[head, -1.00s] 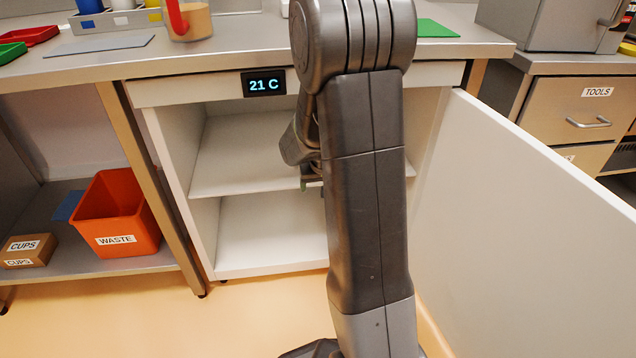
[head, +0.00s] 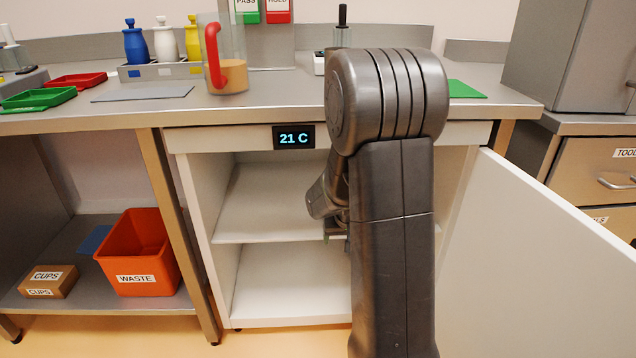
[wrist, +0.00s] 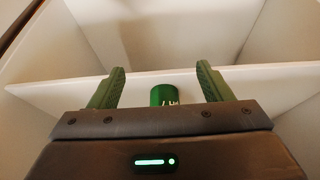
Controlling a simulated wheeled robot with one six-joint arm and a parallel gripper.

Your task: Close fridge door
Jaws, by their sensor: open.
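The fridge is a white cabinet under the counter with a shelf (head: 262,205) and a lit "21 C" display (head: 294,137). Its white door (head: 540,255) stands wide open to the right. The door runs out of the head view at the right edge. My gripper (wrist: 160,67) is open, with two green fingers in front of the shelf in the wrist view. A small green cylinder (wrist: 164,95) with white marks shows between the fingers, apart from both; what it rests on is hidden. In the head view my arm hides most of the gripper and part of the fridge interior.
An orange waste bin (head: 138,255) and a cups box (head: 47,282) sit on the low shelf at left. A jug (head: 229,76) stands on the counter (head: 300,100). A drawer unit (head: 590,170) stands behind the door at right.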

